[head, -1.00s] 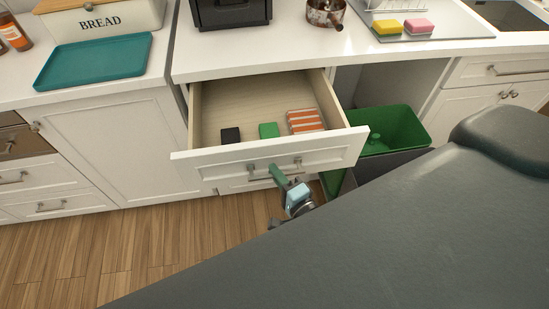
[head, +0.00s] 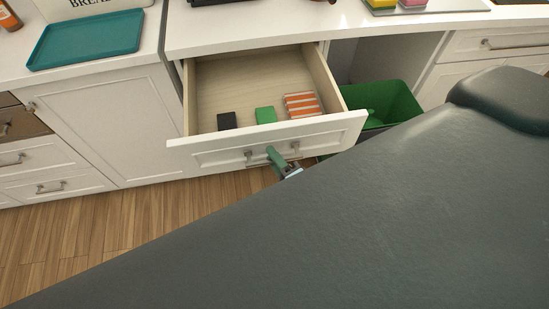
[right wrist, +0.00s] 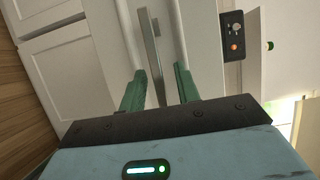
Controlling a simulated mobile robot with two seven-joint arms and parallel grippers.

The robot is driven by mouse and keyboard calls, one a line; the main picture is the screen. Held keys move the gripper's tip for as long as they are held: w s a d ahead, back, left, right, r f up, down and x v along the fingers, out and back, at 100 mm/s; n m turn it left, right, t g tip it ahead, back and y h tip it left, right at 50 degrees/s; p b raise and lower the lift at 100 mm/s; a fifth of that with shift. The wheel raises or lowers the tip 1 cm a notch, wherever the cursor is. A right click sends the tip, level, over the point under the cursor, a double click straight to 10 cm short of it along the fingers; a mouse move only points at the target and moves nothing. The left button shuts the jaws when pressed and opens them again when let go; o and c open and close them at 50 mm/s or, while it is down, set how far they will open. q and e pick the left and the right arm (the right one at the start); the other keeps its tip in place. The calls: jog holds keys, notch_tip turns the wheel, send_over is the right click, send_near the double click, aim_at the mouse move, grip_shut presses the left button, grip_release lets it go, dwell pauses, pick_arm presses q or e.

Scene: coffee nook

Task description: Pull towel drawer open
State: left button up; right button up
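The white towel drawer (head: 225,155) is pulled out under the counter in the head view. Its inside shows a black block, a green block and an orange-and-white striped towel (head: 301,105). My right gripper (head: 271,152) is at the bar handle (head: 251,157) on the drawer front. In the right wrist view, the two green fingers (right wrist: 160,72) stand apart on either side of the handle bar (right wrist: 149,38), with a visible gap to one finger. My dark body hides most of the right arm. My left gripper is not in view.
A green bin (head: 395,103) stands in the open bay right of the drawer. A teal tray (head: 88,39) lies on the left counter. Wooden floor (head: 150,230) is clear in front of the left cabinets.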

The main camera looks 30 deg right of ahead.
jog(key=shift+s, duration=0.1)
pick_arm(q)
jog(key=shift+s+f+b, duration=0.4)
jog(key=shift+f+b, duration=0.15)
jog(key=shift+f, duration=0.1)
pick_arm(e)
jog(key=s, duration=0.7)
jog(key=shift+s+d, duration=0.3)
jog(key=shift+d, duration=0.15)
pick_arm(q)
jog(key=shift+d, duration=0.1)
